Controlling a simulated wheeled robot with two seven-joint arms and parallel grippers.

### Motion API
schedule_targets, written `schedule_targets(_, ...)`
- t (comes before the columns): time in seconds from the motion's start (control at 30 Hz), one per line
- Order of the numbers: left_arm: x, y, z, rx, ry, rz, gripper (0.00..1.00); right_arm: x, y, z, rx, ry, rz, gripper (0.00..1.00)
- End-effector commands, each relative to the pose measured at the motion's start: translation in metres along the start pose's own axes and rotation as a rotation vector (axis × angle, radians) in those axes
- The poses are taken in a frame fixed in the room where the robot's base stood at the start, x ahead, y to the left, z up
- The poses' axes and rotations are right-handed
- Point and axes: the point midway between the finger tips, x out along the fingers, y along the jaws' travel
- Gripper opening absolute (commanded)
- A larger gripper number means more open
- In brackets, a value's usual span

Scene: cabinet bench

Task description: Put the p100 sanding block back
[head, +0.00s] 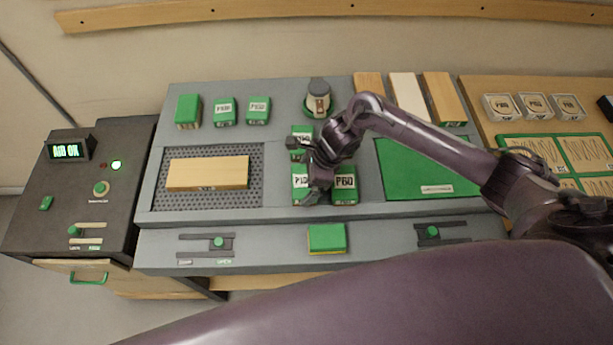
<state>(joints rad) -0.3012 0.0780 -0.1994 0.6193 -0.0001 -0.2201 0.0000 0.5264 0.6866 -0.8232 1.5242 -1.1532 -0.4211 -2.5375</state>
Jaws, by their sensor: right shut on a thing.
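The p100 sanding block (300,181) is a green block with a white label reading "P10", the rest of the label being covered. It is at the left of the middle group of blocks on the grey bench. My right gripper (308,172) is over it and shut on it, hiding its right part. I cannot tell whether the block touches the bench. A P60 block (344,183) is close on its right, and another green labelled block (302,132) is behind it, partly covered by the gripper. My left gripper is out of view.
A wooden board (208,173) lies on a perforated panel (258,190) at left. Green blocks (224,112) stand behind it. A sander-like tool (318,98) is behind the gripper. A green mat (408,170) is right, under my arm. A green-yellow pad (327,238) is at the front.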

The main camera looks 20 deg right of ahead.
Motion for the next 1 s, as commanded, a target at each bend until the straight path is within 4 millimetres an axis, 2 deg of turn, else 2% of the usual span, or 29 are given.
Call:
schedule_targets(0.43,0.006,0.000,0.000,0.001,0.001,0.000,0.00,0.006,-0.001,-0.002,-0.001,-0.001,-0.002,0.73)
schedule_targets(0.47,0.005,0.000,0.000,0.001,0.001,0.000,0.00,0.005,0.000,-0.002,-0.001,0.000,-0.001,0.97)
schedule_targets(0.5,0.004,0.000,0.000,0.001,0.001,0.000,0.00,0.005,0.000,-0.002,-0.001,0.000,-0.001,1.00)
schedule_targets(0.87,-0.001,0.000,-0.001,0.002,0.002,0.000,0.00,-0.002,-0.001,0.000,-0.001,-0.001,-0.002,1.00)
schedule_targets(1.0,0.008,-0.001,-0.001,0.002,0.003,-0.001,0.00,-0.025,-0.002,-0.001,-0.005,-0.001,-0.005,1.00)
